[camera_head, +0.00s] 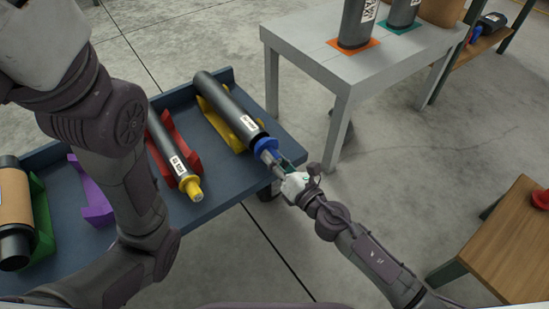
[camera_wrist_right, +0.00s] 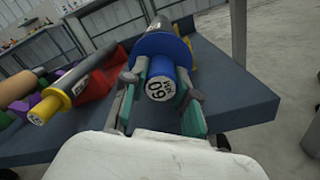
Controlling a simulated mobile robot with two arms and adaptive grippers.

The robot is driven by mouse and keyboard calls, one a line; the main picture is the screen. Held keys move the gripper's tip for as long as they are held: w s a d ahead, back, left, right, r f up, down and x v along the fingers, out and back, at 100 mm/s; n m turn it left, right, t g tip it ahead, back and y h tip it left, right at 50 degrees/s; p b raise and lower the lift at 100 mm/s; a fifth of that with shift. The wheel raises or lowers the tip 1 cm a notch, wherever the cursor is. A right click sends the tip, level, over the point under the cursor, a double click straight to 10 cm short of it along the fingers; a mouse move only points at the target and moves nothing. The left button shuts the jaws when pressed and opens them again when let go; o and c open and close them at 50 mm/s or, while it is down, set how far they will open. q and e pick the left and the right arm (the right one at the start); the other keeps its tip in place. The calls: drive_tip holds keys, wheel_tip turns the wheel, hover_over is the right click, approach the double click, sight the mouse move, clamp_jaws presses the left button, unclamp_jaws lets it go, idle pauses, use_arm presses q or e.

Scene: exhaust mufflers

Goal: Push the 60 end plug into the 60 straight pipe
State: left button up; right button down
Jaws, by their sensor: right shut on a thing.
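The 60 straight pipe (camera_head: 232,105) is a dark grey tube with a white label, lying in a yellow cradle on the blue table. The blue 60 end plug (camera_head: 266,146) is at its near end, in line with it. Its flange sits at the pipe mouth; whether it is fully seated I cannot tell. My right gripper (camera_head: 279,166) is shut on the plug's stub. In the right wrist view the plug (camera_wrist_right: 161,77), marked 60, sits between the two fingers (camera_wrist_right: 162,95), with the pipe (camera_wrist_right: 159,23) behind the flange. My left arm crosses the head view; its gripper is not visible.
A dark pipe (camera_head: 165,143) with a yellow plug (camera_head: 193,189) lies in a red cradle to the left. A purple cradle (camera_head: 92,200) and a green one (camera_head: 42,215) stand further left. A grey table (camera_head: 335,75) and a wooden table (camera_head: 505,250) are at right.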

drive_tip(key=shift+x, duration=1.45)
drive_tip(key=c, duration=0.8)
unclamp_jaws()
drive_tip(key=v, duration=1.2)
